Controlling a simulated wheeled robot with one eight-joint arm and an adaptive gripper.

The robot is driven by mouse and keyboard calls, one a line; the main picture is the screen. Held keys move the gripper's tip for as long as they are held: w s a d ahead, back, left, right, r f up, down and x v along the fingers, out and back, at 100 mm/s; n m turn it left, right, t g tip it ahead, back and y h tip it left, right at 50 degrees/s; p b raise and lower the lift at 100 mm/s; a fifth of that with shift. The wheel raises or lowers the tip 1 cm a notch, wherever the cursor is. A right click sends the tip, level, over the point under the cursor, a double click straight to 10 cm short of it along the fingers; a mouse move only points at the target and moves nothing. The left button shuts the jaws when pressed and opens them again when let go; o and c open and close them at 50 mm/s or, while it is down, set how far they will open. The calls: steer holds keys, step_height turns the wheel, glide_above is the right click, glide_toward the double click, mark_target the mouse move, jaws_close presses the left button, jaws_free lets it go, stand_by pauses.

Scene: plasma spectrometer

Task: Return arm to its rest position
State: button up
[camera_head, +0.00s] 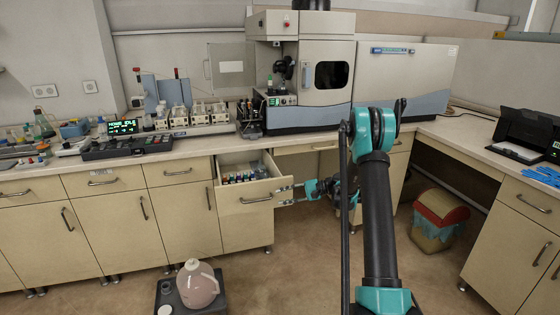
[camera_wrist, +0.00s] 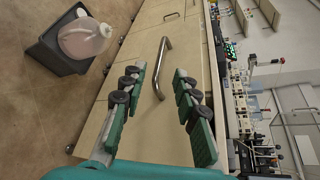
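My arm, black with teal joints, reaches forward and down in the head view. My gripper (camera_head: 312,189) is low in front of the cabinets, just right of the pulled-out drawer (camera_head: 249,197). A metal handle (camera_wrist: 163,68) on a beige cabinet front shows between and beyond the fingertips. The gap to it cannot be judged.
The open drawer holds several small bottles and juts out beside my gripper. A jug (camera_head: 198,284) stands in a grey tub on the floor. The spectrometer (camera_head: 309,66) sits on the worktop. The middle floor is clear.

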steer(key=s+d+r+n+h, duration=0.1)
steer(key=s+r+h, duration=0.3)
steer(key=s, duration=0.5)
steer(key=s+d+f+n+t+h, duration=0.1)
steer(key=s+d+n+h, duration=0.2)
steer(key=s, duration=1.2)
steer(key=s+d+n+t+h, duration=0.2)
steer(key=s+d+h, duration=0.5)
steer(key=s+d, duration=0.5)
steer(key=s, duration=0.2)
steer(key=shift+s+d+f+n+h, duration=0.15)
steer(key=shift+s+f+n+h, duration=0.2)
steer(key=shift+f+n+h, duration=0.05)
steer(key=shift+o, duration=0.4)
